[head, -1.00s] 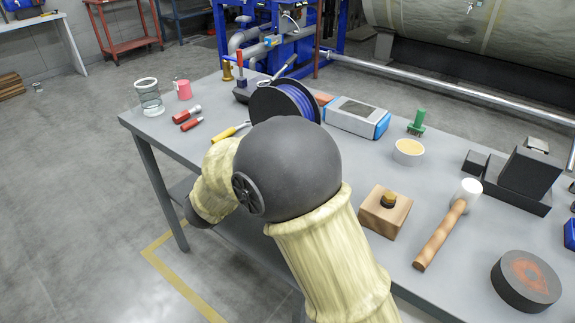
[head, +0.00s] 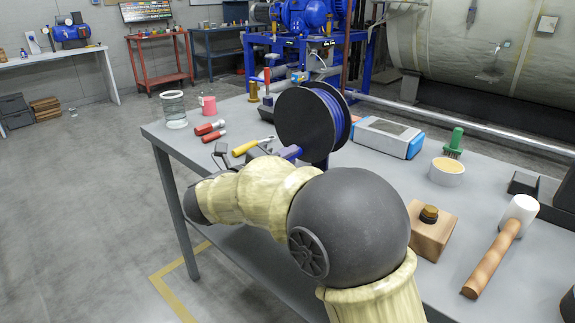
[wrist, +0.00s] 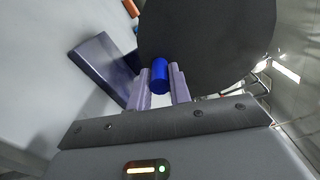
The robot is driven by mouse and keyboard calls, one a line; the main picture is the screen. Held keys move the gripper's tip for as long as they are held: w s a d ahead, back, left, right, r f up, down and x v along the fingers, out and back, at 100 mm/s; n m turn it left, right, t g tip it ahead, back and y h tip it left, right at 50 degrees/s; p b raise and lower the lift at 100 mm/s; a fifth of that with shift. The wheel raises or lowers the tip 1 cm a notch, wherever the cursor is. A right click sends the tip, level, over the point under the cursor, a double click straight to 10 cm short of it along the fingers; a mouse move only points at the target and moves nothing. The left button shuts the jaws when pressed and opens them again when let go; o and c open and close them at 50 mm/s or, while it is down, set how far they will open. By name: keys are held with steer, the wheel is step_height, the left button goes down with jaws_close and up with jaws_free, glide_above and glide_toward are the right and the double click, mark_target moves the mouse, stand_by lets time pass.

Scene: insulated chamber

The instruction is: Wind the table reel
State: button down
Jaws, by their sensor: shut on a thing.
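The table reel (head: 305,125) is a black-flanged spool wound with blue cable (head: 336,112), upright on the grey table (head: 390,165). Its blue stand (head: 288,153) shows just below the flange. In the wrist view the dark flange (wrist: 205,40) fills the upper middle, with the stand (wrist: 104,66) to its left. My gripper (wrist: 160,78) is shut on the reel's blue crank handle (wrist: 160,74), which sticks out from the flange between the two fingers. In the head view my arm hides most of the gripper and the handle.
A yellow-handled screwdriver (head: 246,147), red-handled tools (head: 210,128), a glass jar (head: 174,110) and a pink cup (head: 208,104) lie left of the reel. A blue-and-grey box (head: 387,137), wooden block (head: 432,235) and mallet (head: 500,245) are to the right.

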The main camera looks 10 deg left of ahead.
steer(key=c, duration=1.3)
jaws_free()
steer(key=p+v, duration=0.2)
steer(key=v, duration=1.5)
steer(key=shift+a, duration=0.2)
steer(key=shift+f, duration=0.15)
